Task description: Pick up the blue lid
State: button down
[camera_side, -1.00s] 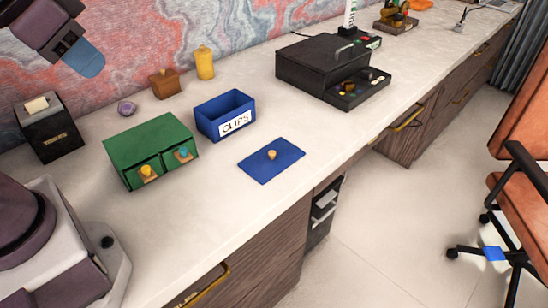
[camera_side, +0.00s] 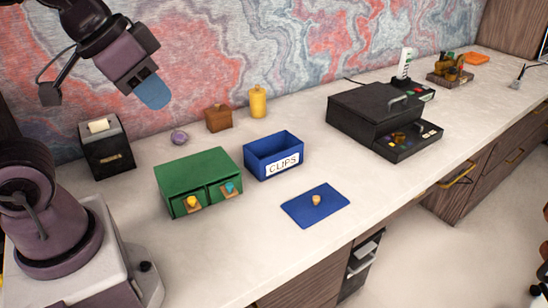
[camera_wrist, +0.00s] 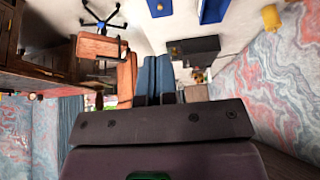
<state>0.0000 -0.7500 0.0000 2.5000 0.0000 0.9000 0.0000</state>
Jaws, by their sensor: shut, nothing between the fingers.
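The blue lid (camera_side: 315,205) is a flat rectangle with a small tan knob. It lies flat on the pale desk, in front of the open blue box labelled CLIPS (camera_side: 274,157) and apart from it. In the wrist view the lid (camera_wrist: 160,7) is partly cut off at the top edge. My gripper (camera_side: 153,93) is high above the desk at the upper left, far from the lid. Its blue fingers (camera_wrist: 153,80) are together with nothing held.
A green two-drawer box (camera_side: 198,176) stands left of the blue box. A dark dispenser (camera_side: 107,150), brown box (camera_side: 218,118) and yellow jar (camera_side: 258,101) stand behind. A black case (camera_side: 375,115) is to the right. The desk around the lid is clear.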

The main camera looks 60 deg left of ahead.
jog(key=c, duration=0.9)
grip_release()
jog(key=shift+c, duration=0.2)
